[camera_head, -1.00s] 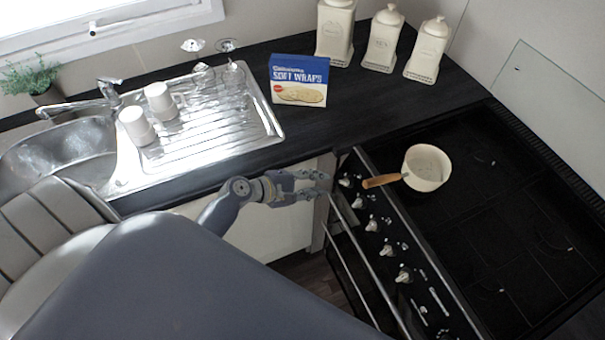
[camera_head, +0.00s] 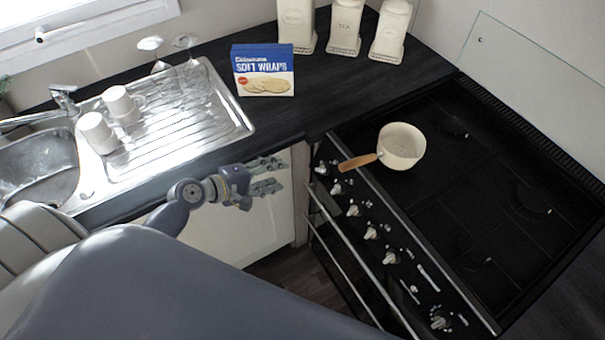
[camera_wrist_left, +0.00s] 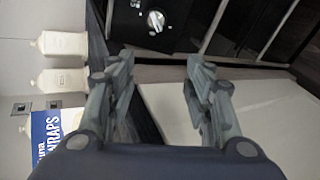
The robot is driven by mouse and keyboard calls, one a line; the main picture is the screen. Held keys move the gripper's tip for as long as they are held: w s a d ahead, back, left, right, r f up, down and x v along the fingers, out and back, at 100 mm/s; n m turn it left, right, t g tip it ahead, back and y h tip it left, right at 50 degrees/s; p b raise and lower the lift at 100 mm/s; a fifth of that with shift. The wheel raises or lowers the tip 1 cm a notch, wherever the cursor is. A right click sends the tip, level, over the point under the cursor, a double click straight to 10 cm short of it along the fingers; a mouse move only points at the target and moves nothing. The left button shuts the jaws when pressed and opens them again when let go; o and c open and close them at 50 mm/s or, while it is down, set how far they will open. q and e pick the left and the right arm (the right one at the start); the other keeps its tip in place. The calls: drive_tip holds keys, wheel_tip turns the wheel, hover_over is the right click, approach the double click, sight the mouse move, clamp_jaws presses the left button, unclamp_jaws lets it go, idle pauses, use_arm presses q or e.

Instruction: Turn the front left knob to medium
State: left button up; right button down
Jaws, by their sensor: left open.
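A row of pale knobs runs along the stove's black front panel in the head view, from the leftmost knob (camera_head: 320,168) to one at the lower right (camera_head: 438,322). I cannot tell which one is the front left knob. My left gripper (camera_head: 277,174) is open and empty, left of the leftmost knob and apart from the panel. In the left wrist view a silvery knob (camera_wrist_left: 156,20) shows beyond the gap between the open fingertips (camera_wrist_left: 160,64). My right gripper is not in view.
A cream pan (camera_head: 403,146) stands on the stove, its wooden handle reaching over the panel edge. Oven rails (camera_head: 347,243) run below the knobs. A soft wraps box (camera_head: 264,72), canisters (camera_head: 345,28) and a sink with two white mugs (camera_head: 97,130) occupy the counter.

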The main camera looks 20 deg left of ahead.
sight(323, 170)
use_arm(q)
drive_tip(key=w+d+f+m+t+h+b, duration=0.1)
drive_tip(key=w+d+f+m+b, duration=0.3)
drive_tip(key=w+d+m+b, duration=0.4)
drive_tip(key=d+m, duration=0.1)
drive_tip(key=m, duration=0.4)
drive_tip(key=shift+f+b, duration=0.25)
drive_tip(key=shift+b, duration=0.05)
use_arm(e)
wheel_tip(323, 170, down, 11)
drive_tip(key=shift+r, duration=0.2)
use_arm(q)
drive_tip(key=shift+a, duration=0.1)
drive_tip(key=c, duration=1)
drive_tip(key=shift+c, duration=0.2)
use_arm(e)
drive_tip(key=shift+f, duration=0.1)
